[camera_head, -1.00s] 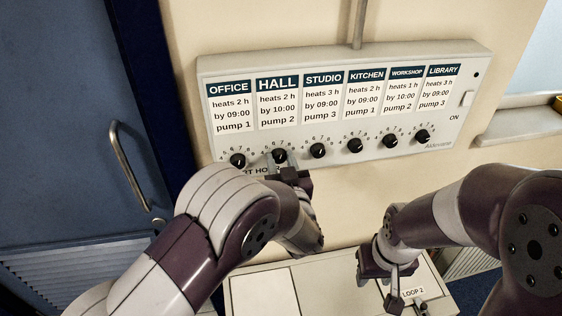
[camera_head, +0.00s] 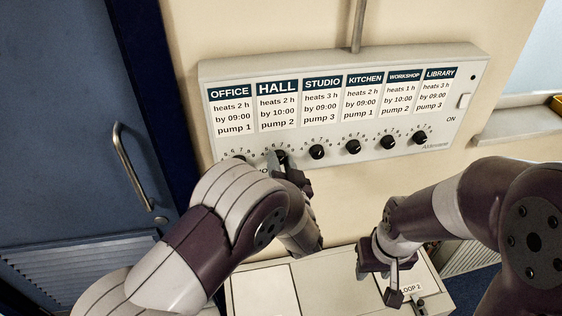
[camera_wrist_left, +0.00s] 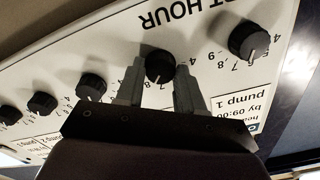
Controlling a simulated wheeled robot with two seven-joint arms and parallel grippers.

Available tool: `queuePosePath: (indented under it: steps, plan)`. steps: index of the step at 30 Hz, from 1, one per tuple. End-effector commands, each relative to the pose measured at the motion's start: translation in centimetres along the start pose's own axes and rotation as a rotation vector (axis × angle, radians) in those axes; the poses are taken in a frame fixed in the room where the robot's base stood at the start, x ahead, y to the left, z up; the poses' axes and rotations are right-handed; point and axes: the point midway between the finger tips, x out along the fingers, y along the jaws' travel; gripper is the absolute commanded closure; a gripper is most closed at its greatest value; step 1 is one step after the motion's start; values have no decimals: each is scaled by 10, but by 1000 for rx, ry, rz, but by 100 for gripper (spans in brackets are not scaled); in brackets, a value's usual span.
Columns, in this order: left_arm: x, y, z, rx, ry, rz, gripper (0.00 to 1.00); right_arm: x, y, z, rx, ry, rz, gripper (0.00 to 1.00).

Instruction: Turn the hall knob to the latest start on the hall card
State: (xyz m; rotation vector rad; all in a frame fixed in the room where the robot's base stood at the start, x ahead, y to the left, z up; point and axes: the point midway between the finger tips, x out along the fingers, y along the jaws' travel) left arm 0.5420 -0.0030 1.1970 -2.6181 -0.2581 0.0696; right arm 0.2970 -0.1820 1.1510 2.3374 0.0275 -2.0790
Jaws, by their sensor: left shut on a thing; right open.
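The hall knob (camera_head: 281,156) is a black dial below the HALL card (camera_head: 278,105), which reads heats 2 h, by 10:00, pump 2. My left gripper (camera_head: 284,163) is at this knob, partly covering it in the head view. In the left wrist view, which is upside down, the hall knob (camera_wrist_left: 159,65) sits between the two fingers of my left gripper (camera_wrist_left: 159,80), which is shut on it. Its white mark points near the 7 and 8; the exact setting is unclear. My right gripper (camera_head: 391,285) is open and empty, low at the right.
The office knob (camera_wrist_left: 248,40) is close beside the left gripper. The studio knob (camera_head: 317,152) is on the other side, with more knobs further right. A switch (camera_head: 464,101) is at the panel's right end. A grey box top (camera_head: 262,292) lies below.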

Motion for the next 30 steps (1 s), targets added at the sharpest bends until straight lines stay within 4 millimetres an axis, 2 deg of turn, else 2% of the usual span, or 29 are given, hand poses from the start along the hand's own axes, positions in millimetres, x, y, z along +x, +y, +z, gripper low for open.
queuePosePath:
  steps: [13, 14, 15, 16, 25, 28, 30]
  plan:
    - [0, 1, 0, 12, 2, 2, 93, 0, 0, 0, 0, 0, 0, 57]
    - [0, 1, 0, 11, 2, 2, 56, 0, 0, 0, 0, 0, 0, 57]
    - [0, 1, 0, 11, 2, 2, 43, 0, 0, 0, 0, 0, 0, 57]
    - [0, 1, 0, 11, 1, 2, 39, 0, 0, 0, 0, 0, 0, 57]
    - [-2, 1, 0, 11, 1, 1, 39, 1, 0, 0, 0, 0, 0, 57]
    - [-12, 2, 1, 10, 2, 3, 39, 6, 0, 1, 0, 0, 0, 57]
    - [-26, 3, 2, 11, 3, 4, 39, 12, 0, 2, 0, 0, 0, 57]
